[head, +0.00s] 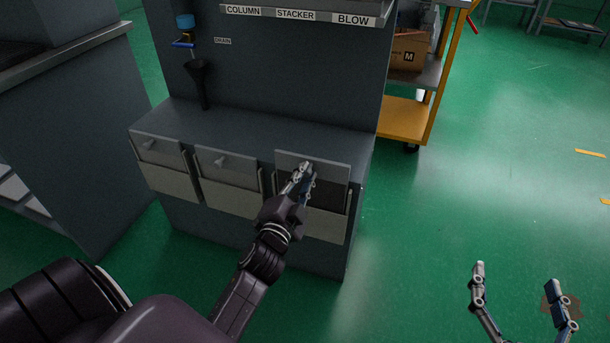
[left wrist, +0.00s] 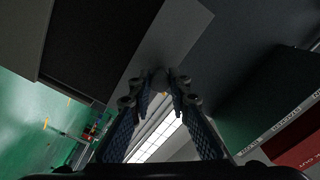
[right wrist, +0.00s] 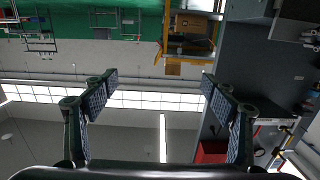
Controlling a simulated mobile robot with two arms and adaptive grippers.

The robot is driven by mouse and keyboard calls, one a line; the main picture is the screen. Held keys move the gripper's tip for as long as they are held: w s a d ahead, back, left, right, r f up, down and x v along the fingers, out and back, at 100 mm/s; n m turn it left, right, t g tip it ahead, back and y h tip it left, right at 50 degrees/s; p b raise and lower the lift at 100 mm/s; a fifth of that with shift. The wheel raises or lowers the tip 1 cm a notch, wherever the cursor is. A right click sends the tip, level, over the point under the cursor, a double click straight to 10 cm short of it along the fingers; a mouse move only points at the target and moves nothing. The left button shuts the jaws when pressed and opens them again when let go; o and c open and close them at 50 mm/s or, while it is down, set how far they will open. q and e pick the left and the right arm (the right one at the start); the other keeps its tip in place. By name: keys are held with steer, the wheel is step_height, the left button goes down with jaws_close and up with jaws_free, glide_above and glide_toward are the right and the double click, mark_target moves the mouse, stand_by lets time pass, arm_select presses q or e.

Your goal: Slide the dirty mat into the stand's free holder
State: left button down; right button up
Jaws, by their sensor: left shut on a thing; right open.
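The stand (head: 250,128) is a grey cabinet with three holders along its front. The left holder (head: 170,183) and middle holder (head: 230,197) each show a light panel with a small knob above a pale front. At the right holder (head: 325,227), a light panel (head: 333,170) sits higher, with a dark area under it. My left gripper (head: 305,176) is shut at this panel; its fingers hide the gripped part. In the left wrist view the fingertips (left wrist: 160,76) meet at the pale strip. I cannot pick out a dirty mat for sure. My right gripper (head: 518,275) is open and empty.
A brown patch (head: 548,303) lies on the green floor by my right gripper. A yellow cart (head: 405,118) with a cardboard box (head: 408,52) stands behind the stand's right side. A black funnel (head: 199,80) is on the stand's top.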

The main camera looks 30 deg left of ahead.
steer(key=s+r+t+y+b, duration=0.1)
steer(key=r+t, duration=0.3)
steer(key=r, duration=0.4)
steer(key=s+r+t+y+b, duration=0.1)
steer(key=s+r+t, duration=0.3)
steer(key=r, duration=0.4)
steer(key=shift+s+a+t+y+b, duration=0.3)
steer(key=shift+y+b, duration=0.1)
steer(key=shift+b, duration=0.25)
stand_by(0.4)
steer(key=shift+w, duration=0.1)
